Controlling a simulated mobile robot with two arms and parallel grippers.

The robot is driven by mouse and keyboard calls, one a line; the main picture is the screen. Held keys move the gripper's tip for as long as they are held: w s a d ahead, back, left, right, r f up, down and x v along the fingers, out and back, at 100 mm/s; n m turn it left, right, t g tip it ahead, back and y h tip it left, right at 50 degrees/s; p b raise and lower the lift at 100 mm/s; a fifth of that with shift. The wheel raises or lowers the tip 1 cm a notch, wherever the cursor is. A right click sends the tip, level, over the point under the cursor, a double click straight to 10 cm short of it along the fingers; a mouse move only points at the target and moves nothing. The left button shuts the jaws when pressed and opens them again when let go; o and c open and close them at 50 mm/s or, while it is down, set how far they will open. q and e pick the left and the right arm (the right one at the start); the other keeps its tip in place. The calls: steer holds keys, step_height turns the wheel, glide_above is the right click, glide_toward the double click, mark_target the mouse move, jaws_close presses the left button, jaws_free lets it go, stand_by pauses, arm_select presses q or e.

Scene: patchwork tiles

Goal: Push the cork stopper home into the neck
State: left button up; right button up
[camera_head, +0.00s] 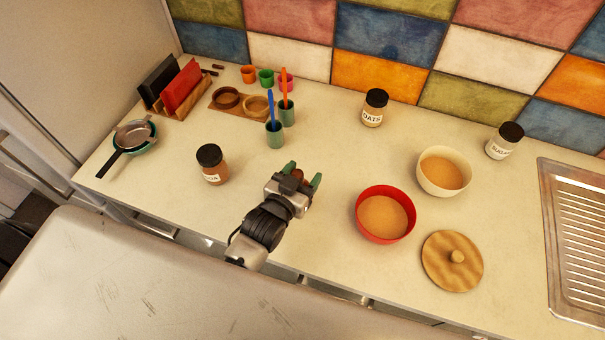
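My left gripper (303,175) is over the counter near the middle of the picture, its green-tipped fingers spread apart. A small reddish-brown thing (296,174) shows between the fingers, closer to the left one. I cannot tell whether it is the cork stopper or whether the fingers touch it. No bottle or neck can be made out; the gripper hides the counter just beneath it. My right gripper is out of the picture.
A brown-filled jar (212,169) stands left of the gripper and green cups (275,138) behind it. To the right are a red bowl (385,232), a cream bowl (463,173), a wooden lid (442,270), an oats jar (373,113) and a sink drainer (549,240).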

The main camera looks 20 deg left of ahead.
arm_select(q)
steer(key=shift+s+f, duration=0.1)
steer(key=shift+f, duration=0.2)
steer(key=shift+s, duration=0.15)
steer(key=b+v, duration=0.3)
steer(key=v, duration=0.7)
steer(key=shift+r, duration=0.25)
steer(key=shift+s+a, duration=0.1)
steer(key=shift+s, duration=0.05)
